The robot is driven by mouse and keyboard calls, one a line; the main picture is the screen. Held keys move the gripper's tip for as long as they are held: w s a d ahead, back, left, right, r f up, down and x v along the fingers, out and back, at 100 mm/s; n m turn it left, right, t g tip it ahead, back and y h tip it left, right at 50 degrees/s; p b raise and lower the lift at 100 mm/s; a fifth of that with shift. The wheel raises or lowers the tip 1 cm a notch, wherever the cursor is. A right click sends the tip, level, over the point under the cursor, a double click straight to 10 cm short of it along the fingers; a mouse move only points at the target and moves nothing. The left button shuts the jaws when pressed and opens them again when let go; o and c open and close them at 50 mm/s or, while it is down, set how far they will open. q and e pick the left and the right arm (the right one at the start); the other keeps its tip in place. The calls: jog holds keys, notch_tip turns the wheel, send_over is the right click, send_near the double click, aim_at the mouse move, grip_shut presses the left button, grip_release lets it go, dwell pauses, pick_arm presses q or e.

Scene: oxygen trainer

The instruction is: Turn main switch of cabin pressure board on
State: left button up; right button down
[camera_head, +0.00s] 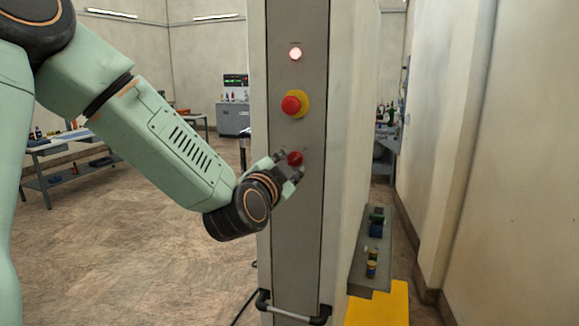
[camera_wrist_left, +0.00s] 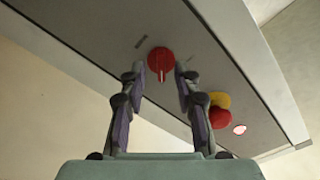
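The main switch (camera_head: 295,159) is a red rotary knob on the narrow grey face of the tall board (camera_head: 297,220). In the left wrist view the red knob (camera_wrist_left: 161,61) shows a pale pointer line running along it, near a short dark mark on the panel. My left gripper (camera_head: 288,165) is at the knob in the head view. In the left wrist view its two fingers (camera_wrist_left: 160,72) are apart, one on each side of the knob; whether they touch it I cannot tell. My right gripper is not in view.
Above the knob sit a red button on a yellow base (camera_head: 295,104) and a lit lamp (camera_head: 295,54). A handle bar (camera_head: 292,312) is low on the board. A grey shelf (camera_head: 372,250) and a yellow block (camera_head: 380,305) stand to its right. Workbenches are behind.

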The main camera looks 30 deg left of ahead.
pick_arm(q)
jog(key=v, duration=0.7)
jog(key=shift+s+a, duration=0.1)
jog(key=shift+a, duration=0.05)
dwell(0.3)
